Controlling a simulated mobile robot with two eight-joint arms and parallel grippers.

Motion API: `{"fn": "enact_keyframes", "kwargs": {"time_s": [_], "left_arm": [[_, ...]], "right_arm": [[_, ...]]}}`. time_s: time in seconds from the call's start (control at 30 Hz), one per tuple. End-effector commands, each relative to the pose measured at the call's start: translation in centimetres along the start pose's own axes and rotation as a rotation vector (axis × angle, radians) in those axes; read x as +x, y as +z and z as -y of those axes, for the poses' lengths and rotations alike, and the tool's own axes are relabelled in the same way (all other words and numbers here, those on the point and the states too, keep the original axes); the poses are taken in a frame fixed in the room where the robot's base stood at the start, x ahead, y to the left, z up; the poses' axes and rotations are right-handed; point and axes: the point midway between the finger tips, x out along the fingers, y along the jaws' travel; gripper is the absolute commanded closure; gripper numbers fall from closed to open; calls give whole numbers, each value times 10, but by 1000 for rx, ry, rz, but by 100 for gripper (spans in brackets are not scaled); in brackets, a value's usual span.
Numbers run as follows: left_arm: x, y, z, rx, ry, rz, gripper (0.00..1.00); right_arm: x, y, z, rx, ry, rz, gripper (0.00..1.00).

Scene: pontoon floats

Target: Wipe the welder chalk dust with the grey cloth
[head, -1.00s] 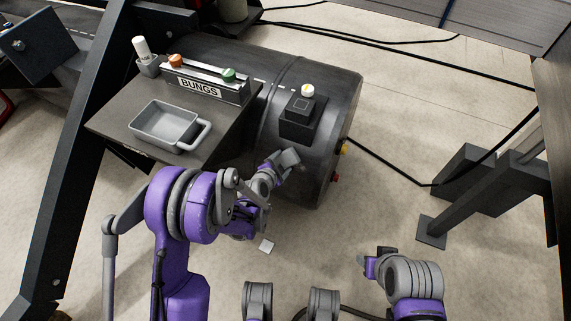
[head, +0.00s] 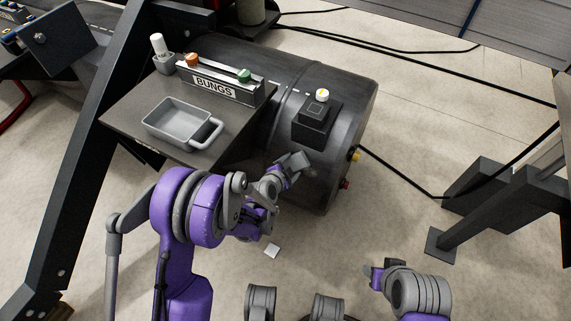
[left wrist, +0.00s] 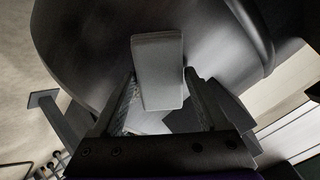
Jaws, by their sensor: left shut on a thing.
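My left gripper (head: 282,170) is shut on the grey cloth (head: 293,163), which looks like a folded, flat pad. The cloth is at the near side of the dark cylindrical float (head: 345,120). In the left wrist view the cloth (left wrist: 158,70) stands out between the two fingers, in front of the dark float surface (left wrist: 85,50). I cannot tell whether it touches the float. A faint paler patch (head: 313,174) shows just right of the cloth; I cannot tell if it is the chalk dust. My right gripper (head: 374,277) is low in the head view, its jaws unclear.
A dark shelf (head: 125,115) left of the float bears a grey tray (head: 172,120) and a BUNGS rack (head: 214,88). A black box with a white-and-yellow knob (head: 318,122) sits on the float. Dark frame legs (head: 80,150) stand left and right.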

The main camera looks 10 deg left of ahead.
Motion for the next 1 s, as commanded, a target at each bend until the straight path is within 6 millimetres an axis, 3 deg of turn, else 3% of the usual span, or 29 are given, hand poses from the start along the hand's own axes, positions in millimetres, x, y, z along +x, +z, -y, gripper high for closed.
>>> {"fn": "enact_keyframes", "kwargs": {"time_s": [1.0], "left_arm": [[0, -47, -46, 1, 8, -5, 76]], "right_arm": [[4, 1, 0, 0, 0, 1, 50]]}}
